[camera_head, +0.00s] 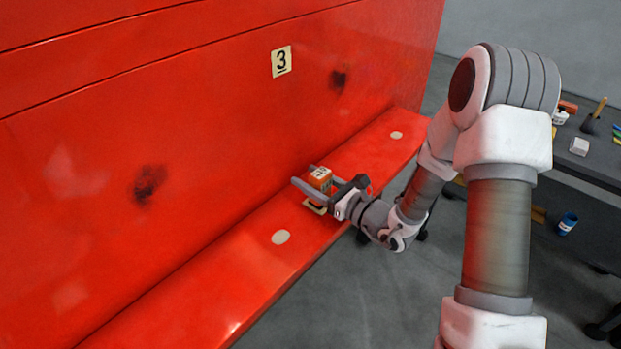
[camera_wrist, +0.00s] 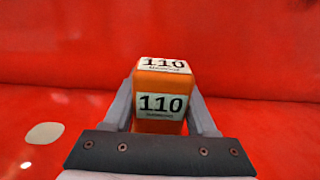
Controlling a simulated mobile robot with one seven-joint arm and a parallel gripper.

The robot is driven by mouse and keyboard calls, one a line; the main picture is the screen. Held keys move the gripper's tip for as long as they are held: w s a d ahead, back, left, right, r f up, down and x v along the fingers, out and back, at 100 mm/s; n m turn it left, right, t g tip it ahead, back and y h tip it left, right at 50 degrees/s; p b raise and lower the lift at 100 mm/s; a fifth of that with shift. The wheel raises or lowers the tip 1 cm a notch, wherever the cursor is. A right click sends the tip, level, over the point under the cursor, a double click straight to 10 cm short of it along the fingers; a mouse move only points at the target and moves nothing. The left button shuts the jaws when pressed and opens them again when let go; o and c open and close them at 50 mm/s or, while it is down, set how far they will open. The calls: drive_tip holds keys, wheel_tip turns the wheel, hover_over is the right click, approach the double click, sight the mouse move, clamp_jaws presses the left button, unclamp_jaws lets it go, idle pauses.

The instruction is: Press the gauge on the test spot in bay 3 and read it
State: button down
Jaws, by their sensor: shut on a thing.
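My gripper (camera_head: 318,187) is shut on an orange block-shaped gauge (camera_head: 320,177) with white labels, low over the red ledge. In the wrist view the gauge (camera_wrist: 160,92) sits between the fingers, and two of its faces read 110. The number 3 plate (camera_head: 281,61) is on the red panel above. A pale round spot (camera_head: 281,237) lies on the ledge left of and nearer than the gauge; a pale spot also shows at left in the wrist view (camera_wrist: 44,133). A small cream-edged patch (camera_head: 315,207) shows just under the gauge. I cannot tell whether the gauge touches the ledge.
The red ledge (camera_head: 225,290) runs along the foot of the panel, with another pale spot (camera_head: 396,135) farther along. The panel has dark smudges (camera_head: 149,185) (camera_head: 339,79). A dark bench (camera_head: 590,165) with small tools stands at right, with a blue can (camera_head: 567,223) lower down.

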drive_tip(key=shift+f, duration=0.1)
wheel_tip(320, 180, up, 7)
drive_tip(key=p, duration=0.4)
drive_tip(key=shift+p, duration=0.35)
idle(1.4)
